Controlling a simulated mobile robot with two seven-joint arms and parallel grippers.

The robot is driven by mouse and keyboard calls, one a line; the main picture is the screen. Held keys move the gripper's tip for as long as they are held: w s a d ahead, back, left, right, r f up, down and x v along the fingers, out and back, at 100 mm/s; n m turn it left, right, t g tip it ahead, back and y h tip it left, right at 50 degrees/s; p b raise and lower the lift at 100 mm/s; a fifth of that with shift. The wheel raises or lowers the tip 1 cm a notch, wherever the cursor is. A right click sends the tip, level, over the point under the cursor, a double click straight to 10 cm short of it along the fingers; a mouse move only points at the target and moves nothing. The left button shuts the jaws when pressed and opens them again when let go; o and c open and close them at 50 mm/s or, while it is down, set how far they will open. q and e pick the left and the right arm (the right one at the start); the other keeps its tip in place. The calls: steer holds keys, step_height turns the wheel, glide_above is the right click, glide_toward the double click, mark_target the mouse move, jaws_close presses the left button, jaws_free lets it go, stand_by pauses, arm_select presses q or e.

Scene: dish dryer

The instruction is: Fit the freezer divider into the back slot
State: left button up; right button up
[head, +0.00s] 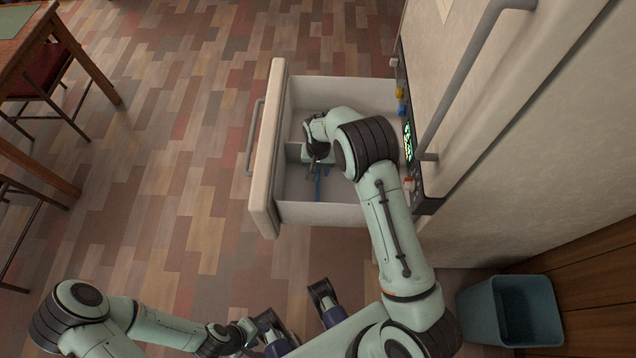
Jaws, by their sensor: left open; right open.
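The freezer drawer (265,175) is pulled open, its front panel facing left. Inside it, a thin pale upright panel, which looks like the divider (292,151), runs across from near the front panel toward my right gripper. My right gripper (314,170) is down inside the drawer at the end of this panel, open; my arm hides much of the contact, so I cannot tell whether its fingers are around the panel or beside it. The slots cannot be made out. My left gripper (247,330) is open, low in the picture, outside the drawer and away from it.
The freezer body (560,150) with its long handle (470,75) stands at right. Small yellow and blue items (401,100) sit at the drawer's right end. A blue-grey bin (510,310) stands at lower right, a table (25,35) and chairs at left. The floor between is clear.

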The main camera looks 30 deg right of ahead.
step_height(320, 180, down, 2)
steer(key=shift+f, duration=0.1)
jaws_close()
